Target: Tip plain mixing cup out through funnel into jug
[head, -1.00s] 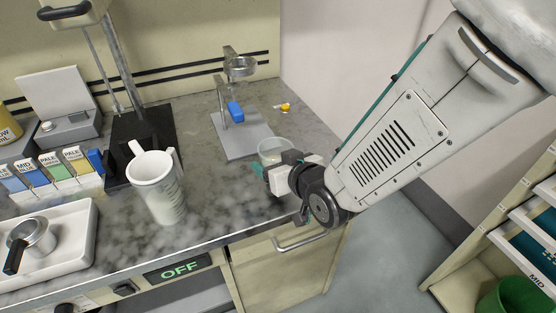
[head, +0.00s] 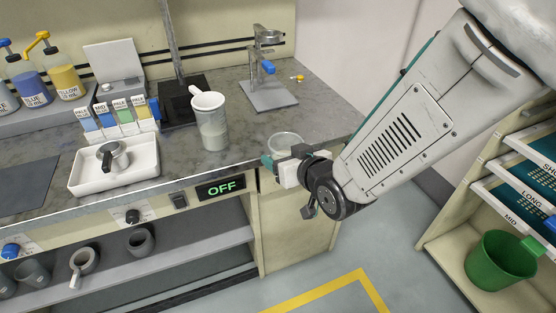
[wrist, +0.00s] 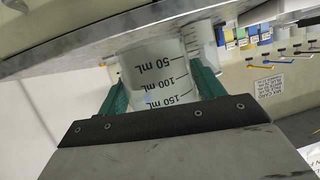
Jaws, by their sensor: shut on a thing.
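My gripper (head: 291,160) is at the counter's front right edge, shut on a clear mixing cup (head: 285,140). The cup looks upright in the head view, with its open rim up. In the wrist view the cup (wrist: 155,70) is between the green fingers (wrist: 160,88) and shows 50, 100 and 150 mL marks; its contents are hard to make out. A pale, marked jug (head: 212,132) stands upright on the counter, left of the cup and apart from it. A white piece with a tab (head: 207,101) sits at its top, seemingly the funnel.
A stand with a ring and blue knob (head: 268,67) is behind the cup. A white tray (head: 115,184) with a small metal pan is left of the jug. Labelled strips (head: 118,118) and pump bottles (head: 66,82) are farther left. A green bin (head: 500,262) is at right.

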